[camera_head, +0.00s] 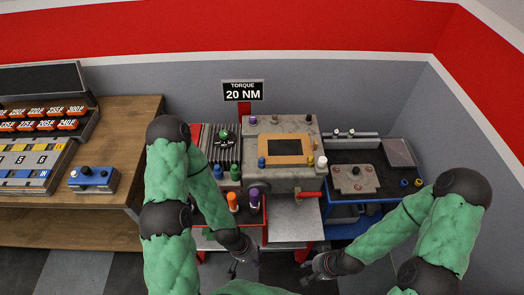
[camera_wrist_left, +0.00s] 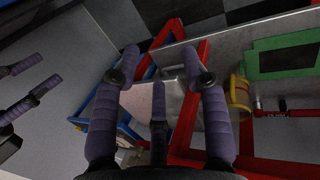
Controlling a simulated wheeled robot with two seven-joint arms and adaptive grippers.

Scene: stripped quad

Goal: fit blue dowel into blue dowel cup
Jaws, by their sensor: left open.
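A small blue peg (camera_head: 261,162), which looks like the blue dowel, stands upright on the grey machine block left of its orange-framed panel. A small blue ring (camera_head: 404,183), perhaps the blue dowel cup, is on the right-hand bench beside a yellow ring. It is too small to be sure of either. My left gripper (camera_head: 236,268) is low in front of the benches, away from both. In the left wrist view its purple fingers (camera_wrist_left: 160,75) are spread and empty. My right gripper (camera_head: 307,272) is also low in front, its fingers apart, with nothing seen between them.
Orange (camera_head: 232,201) and purple (camera_head: 254,198) pegs stand on a red-framed stand behind my left gripper. A red-handled vise (camera_head: 308,195) juts from the machine. Open floor lies in front.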

